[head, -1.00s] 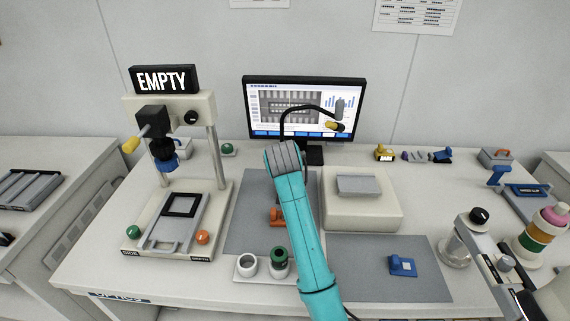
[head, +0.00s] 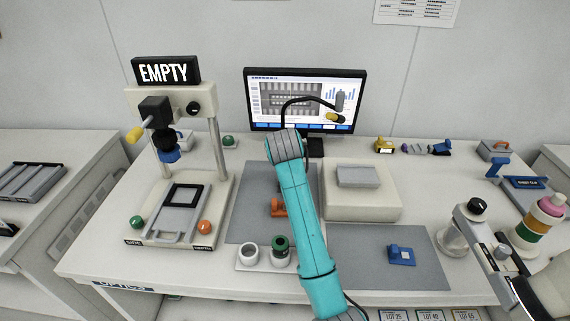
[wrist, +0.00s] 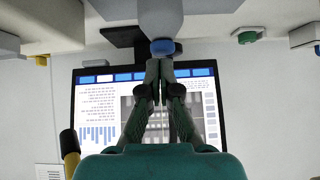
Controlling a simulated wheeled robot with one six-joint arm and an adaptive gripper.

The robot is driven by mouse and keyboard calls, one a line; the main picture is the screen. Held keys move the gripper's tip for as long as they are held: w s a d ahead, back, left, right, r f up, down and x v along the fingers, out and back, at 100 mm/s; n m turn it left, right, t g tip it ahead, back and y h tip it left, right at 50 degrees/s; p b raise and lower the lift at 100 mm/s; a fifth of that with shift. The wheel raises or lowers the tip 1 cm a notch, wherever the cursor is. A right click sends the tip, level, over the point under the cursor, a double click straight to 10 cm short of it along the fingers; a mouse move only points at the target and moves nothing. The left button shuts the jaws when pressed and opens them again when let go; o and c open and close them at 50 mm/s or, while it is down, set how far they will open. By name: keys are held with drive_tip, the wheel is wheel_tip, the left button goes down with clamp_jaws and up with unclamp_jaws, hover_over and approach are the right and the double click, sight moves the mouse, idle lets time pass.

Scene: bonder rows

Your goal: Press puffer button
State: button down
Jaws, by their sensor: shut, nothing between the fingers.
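In the wrist view, which shows the scene upside down, a blue round cap (wrist: 163,47) sits on the end of a grey cylinder (wrist: 160,18). It looks like the puffer button, though I cannot be sure. My gripper (wrist: 166,68) is shut and empty, with its dark fingertips together close to the blue cap. I cannot tell whether they touch it. In the head view my arm hides the gripper, and I cannot make out the cap there.
The press stand with the EMPTY sign (head: 167,71) is at left. A beige block (head: 350,207) is right of my arm. The front right mat (head: 350,255) is mostly clear.

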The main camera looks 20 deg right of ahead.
drive_tip(key=v, duration=1)
drive_tip(key=shift+r, duration=0.6)
